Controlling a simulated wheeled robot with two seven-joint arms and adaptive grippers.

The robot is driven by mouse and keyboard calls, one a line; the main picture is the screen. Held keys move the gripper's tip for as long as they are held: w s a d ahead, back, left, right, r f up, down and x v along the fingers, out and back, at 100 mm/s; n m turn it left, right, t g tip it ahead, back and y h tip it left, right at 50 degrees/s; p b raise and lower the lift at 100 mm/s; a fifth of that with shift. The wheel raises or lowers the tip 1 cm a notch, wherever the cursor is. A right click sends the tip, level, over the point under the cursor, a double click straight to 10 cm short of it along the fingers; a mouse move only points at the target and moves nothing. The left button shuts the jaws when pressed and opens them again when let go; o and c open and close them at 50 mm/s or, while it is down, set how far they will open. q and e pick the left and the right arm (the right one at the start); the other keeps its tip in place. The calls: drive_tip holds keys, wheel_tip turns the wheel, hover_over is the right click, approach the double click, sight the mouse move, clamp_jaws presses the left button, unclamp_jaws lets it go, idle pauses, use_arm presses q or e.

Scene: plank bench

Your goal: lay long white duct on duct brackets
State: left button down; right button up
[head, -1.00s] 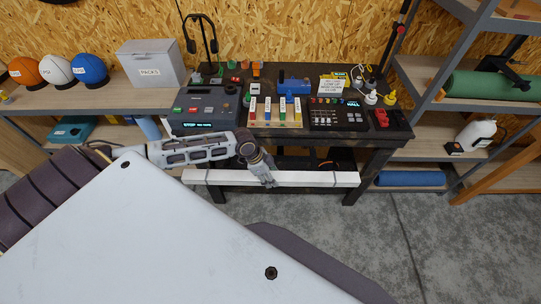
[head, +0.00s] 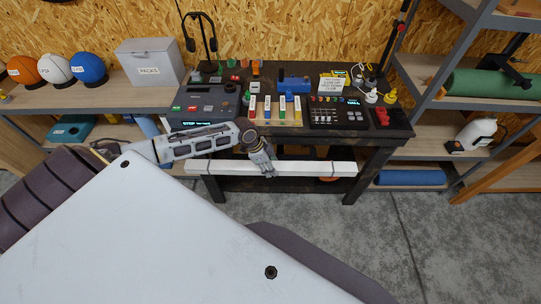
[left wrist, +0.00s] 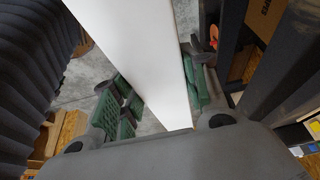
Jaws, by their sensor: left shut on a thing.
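The long white duct (head: 310,168) is level and runs left to right along the front of the bench, below its top edge. Thin dark lines cross it near both ends. My left gripper (head: 268,173) is shut around the duct a little left of its middle. In the left wrist view the duct (left wrist: 135,50) passes between the green-padded fingers of my left gripper (left wrist: 160,98), one finger on each side. I cannot make out the duct brackets for certain. My right gripper is not in view.
The dark plank bench (head: 375,142) carries a grey console (head: 205,103), colored sticks and a control panel (head: 340,113). Wooden shelves stand at both sides, with a blue roll (head: 410,178) low on the right. Open concrete floor lies in front at right.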

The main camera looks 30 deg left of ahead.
use_arm(q)
drive_tip(key=w+a+f+b, duration=0.4)
drive_tip(key=w+b, duration=0.3)
drive_tip(key=b, duration=0.1)
drive_tip(key=shift+w+a+f+b, duration=0.2)
drive_tip(key=shift+f+b, duration=0.15)
idle(1.4)
idle(0.4)
drive_tip(key=c, duration=0.7)
unclamp_jaws()
drive_tip(key=v, duration=1.1)
drive_tip(key=shift+s+a+r, duration=0.15)
drive_tip(key=shift+s+r, duration=0.05)
drive_tip(key=shift+r, duration=0.1)
idle(0.4)
